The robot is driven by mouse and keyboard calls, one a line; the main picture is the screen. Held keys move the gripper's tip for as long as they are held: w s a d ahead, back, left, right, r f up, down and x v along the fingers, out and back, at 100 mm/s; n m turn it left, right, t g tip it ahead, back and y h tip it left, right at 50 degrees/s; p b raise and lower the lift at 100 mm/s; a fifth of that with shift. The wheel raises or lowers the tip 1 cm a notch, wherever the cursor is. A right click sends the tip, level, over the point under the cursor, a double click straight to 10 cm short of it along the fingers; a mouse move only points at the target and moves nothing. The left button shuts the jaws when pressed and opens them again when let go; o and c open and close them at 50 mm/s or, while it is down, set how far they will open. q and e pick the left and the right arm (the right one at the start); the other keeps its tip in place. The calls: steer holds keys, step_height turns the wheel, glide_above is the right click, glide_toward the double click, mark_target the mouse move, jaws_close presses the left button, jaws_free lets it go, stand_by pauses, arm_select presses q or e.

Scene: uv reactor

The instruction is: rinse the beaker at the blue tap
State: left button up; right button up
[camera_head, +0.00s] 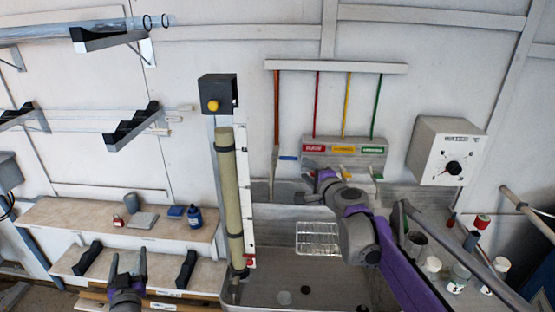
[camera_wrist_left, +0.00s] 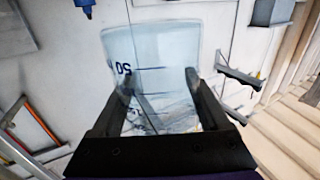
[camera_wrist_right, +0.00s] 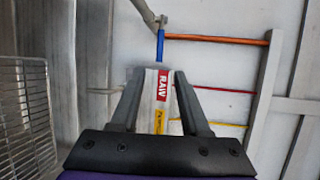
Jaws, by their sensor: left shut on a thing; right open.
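The clear beaker (camera_wrist_left: 150,70), with a "50" mark, is held between the fingers of my left gripper (camera_wrist_left: 155,115). In the head view this gripper (camera_head: 129,266) is at the lower left, before the low shelf; the glass is hard to make out there. A blue piece (camera_head: 288,157), perhaps the blue tap's lever, is at the foot of the orange-brown pipe, left of the labelled panel. It also shows in the right wrist view (camera_wrist_right: 160,45). My right gripper (camera_wrist_right: 155,95) is open, its fingers either side of the panel's end in view; contact is unclear.
The labelled panel (camera_head: 343,148) is above the sink (camera_head: 270,283), which has a wire rack (camera_head: 318,238). A tall tube (camera_head: 229,195) stands left of the sink. Bottles (camera_head: 458,278) crowd the right counter. Black brackets (camera_head: 185,268) sit on the low shelf.

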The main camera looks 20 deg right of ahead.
mark_target(294, 159)
steer(key=w, duration=0.3)
steer(key=w+f, duration=0.1)
steer(key=w, duration=0.3)
steer(key=w+f, duration=0.1)
steer(key=w, duration=0.2)
steer(key=shift+w+d, duration=0.2)
steer(key=shift+w, duration=0.2)
steer(key=shift+c, duration=0.2)
jaws_close()
stand_by(0.7)
